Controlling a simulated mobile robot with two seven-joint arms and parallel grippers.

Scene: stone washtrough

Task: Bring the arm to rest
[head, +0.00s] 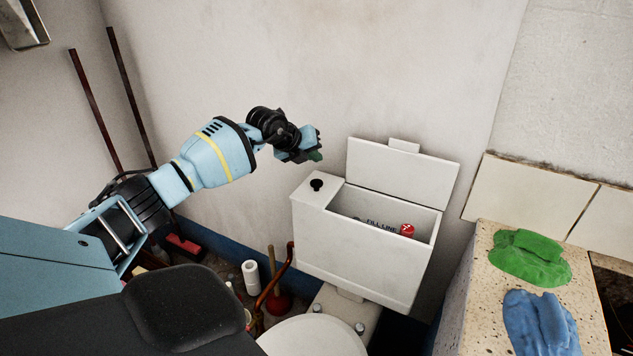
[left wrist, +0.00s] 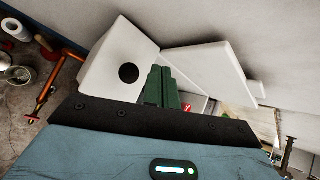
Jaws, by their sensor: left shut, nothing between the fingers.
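My left arm reaches in from the left in the head view. My left gripper (head: 314,156) is in the air in front of the wall, above and to the left of the open white cistern (head: 350,255). In the left wrist view its green fingers (left wrist: 160,88) are together with nothing between them, and the cistern (left wrist: 105,65) shows behind them. The cistern's lid (head: 400,175) stands tilted up at the back. A red round thing (head: 407,230) and a "FILL LINE" marking are inside the cistern. My right gripper is in neither view.
The toilet seat (head: 312,338) is below. A paper roll (head: 250,276) and a plunger (head: 277,302) stand on the floor. Pipes run up the left wall.

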